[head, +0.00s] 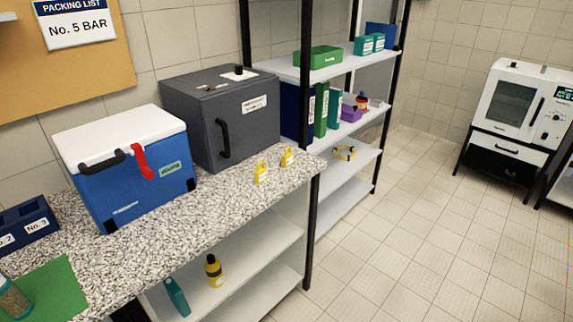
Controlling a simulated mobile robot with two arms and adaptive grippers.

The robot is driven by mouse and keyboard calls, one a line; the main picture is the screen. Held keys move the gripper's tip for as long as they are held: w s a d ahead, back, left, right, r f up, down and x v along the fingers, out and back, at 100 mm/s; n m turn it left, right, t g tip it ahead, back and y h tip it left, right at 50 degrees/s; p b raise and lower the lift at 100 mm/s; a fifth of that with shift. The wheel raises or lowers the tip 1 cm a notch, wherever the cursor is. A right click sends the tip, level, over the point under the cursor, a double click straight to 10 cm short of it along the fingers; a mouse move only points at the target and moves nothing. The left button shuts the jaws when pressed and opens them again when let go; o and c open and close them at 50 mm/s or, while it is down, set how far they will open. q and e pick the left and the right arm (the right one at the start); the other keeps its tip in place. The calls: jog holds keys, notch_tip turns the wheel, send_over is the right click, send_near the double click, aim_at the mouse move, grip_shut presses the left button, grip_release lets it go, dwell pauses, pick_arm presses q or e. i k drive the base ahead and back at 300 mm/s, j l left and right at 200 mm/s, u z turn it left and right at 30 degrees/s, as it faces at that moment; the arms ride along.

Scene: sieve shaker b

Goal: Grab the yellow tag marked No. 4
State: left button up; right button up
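Two small yellow tags stand on the speckled counter (225,207) near its right end, in front of the dark grey box. The nearer yellow tag (261,173) is to the left, and the farther yellow tag (287,157) is close to the counter's right corner. Their markings are too small to read, so I cannot tell which is No. 4. Neither of my grippers shows in the head view.
A blue cooler (135,185) with a white lid and a dark grey box (195,115) stand behind the tags' side of the counter. A blue rack (35,212), green mat (60,285) and jar (12,300) are at left. The tiled floor (430,230) is clear at right.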

aim_at(288, 159)
jog(key=i+l+u, duration=0.15)
jog(key=i+l, duration=0.6)
jog(key=i, duration=0.15)
